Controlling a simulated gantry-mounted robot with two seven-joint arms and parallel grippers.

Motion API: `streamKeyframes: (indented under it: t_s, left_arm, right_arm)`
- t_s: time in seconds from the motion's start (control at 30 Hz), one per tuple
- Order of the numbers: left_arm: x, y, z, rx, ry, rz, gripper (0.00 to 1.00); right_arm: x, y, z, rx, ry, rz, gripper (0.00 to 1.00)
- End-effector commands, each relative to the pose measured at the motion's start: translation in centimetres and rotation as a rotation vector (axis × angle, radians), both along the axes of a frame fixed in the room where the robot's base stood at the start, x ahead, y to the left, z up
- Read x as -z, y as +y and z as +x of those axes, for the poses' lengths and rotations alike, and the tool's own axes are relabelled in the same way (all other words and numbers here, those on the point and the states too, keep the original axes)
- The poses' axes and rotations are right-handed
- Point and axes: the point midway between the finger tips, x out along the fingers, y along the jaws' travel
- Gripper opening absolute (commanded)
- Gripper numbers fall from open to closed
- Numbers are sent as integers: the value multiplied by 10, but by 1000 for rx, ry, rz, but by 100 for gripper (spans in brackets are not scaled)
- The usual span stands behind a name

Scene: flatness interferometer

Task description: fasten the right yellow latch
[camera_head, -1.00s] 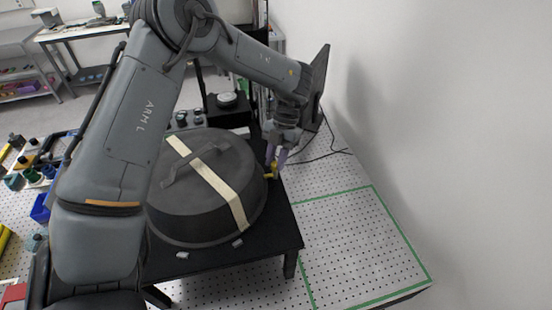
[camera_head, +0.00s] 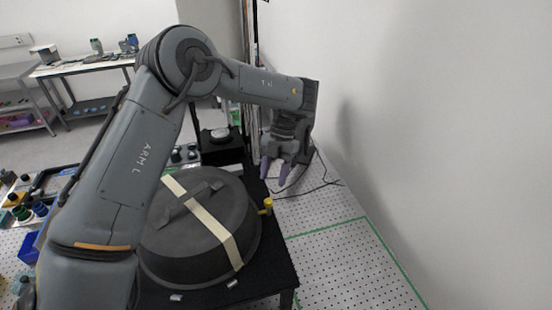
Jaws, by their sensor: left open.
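The right yellow latch (camera_head: 267,206) sticks out at the right side of the round dark grey lid (camera_head: 213,255), near the black stand's edge. Whether it is fastened I cannot tell at this size. My left gripper (camera_head: 273,179) is open and empty, its two purple fingers pointing down, above and behind the latch and apart from it. The lid has a grey handle (camera_head: 190,199) and a pale strip (camera_head: 213,221) across it. My right gripper is not in view.
The black stand (camera_head: 277,262) carries the lid. A perforated table top (camera_head: 335,262) with green tape lines (camera_head: 385,248) is clear at the right. A black cable (camera_head: 318,187) lies behind, near the white wall. Bottles and a blue bin (camera_head: 29,248) are at the left.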

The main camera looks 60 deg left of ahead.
Motion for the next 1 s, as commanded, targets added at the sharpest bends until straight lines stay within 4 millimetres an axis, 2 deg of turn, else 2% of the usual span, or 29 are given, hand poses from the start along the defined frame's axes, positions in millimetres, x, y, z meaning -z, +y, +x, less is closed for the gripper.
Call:
streamKeyframes:
  t_s: [0.03,0.07,0.3,0.87,1.0]
  left_arm:
    - [-13,1,3,-3,-1,-1,50]
    - [-16,2,4,-1,0,0,50]
    - [-30,6,10,0,0,-1,50]
    - [-31,7,10,-2,-1,-1,50]
    - [-26,18,4,-27,-19,4,50]
  right_arm:
    - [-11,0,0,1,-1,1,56]
    - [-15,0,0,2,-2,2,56]
    - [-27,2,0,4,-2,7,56]
    - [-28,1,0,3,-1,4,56]
    - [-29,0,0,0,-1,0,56]
